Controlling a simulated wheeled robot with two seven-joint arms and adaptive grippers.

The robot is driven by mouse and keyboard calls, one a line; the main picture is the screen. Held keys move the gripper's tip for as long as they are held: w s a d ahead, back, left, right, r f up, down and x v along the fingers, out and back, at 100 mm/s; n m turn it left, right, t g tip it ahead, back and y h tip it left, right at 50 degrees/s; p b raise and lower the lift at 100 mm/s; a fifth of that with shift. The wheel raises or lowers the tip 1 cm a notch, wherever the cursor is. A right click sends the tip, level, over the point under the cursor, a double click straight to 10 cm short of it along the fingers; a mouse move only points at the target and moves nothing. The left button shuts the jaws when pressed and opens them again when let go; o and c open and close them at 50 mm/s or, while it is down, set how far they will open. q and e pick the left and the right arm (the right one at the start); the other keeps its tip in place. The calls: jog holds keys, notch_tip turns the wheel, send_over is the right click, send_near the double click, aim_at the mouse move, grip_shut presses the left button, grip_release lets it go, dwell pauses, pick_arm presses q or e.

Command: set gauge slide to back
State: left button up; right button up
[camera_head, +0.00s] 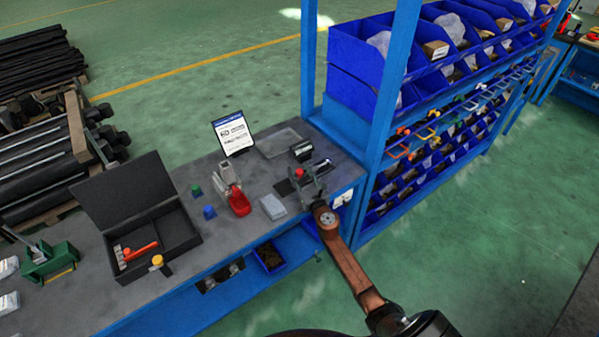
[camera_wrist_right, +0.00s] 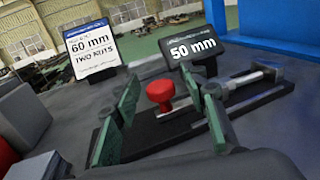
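The gauge has a dark base with a pale metal rail (camera_wrist_right: 245,82) and a red knob (camera_wrist_right: 160,92). The knob also shows in the head view (camera_head: 299,173), at the bench's right end. A black display (camera_wrist_right: 192,48) behind it reads 50 mm. My right gripper (camera_head: 308,188) is over the near side of the gauge. In the wrist view its green-padded fingers (camera_wrist_right: 167,98) are spread, with the red knob seen between them and a gap on each side. Whether the fingertips reach around the knob is hard to tell. My left gripper is out of view.
A sign (camera_head: 233,133) reading 60 mm stands at the back of the bench. A red-jawed device (camera_head: 238,200) and a pale block (camera_head: 272,207) stand left of the gauge. A blue rack post (camera_head: 385,90) rises close on the right. An open black case (camera_head: 180,232) lies further left.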

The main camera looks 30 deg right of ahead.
grip_shut()
dwell(0.3)
jog(key=shift+s+a+p, duration=0.1)
jog(key=shift+a+p, duration=0.2)
jog(key=shift+a, duration=1.35)
jog(key=shift+o, duration=0.3)
grip_release()
jog(key=shift+d, duration=0.1)
jog(key=shift+s, duration=0.15)
jog(key=s, duration=0.4)
jog(key=s+a, duration=0.1)
jog(key=s, duration=0.2)
jog(key=s+a, duration=0.1)
jog(key=s, duration=0.3)
jog(key=shift+s+a, duration=0.1)
jog(key=shift+s, duration=0.2)
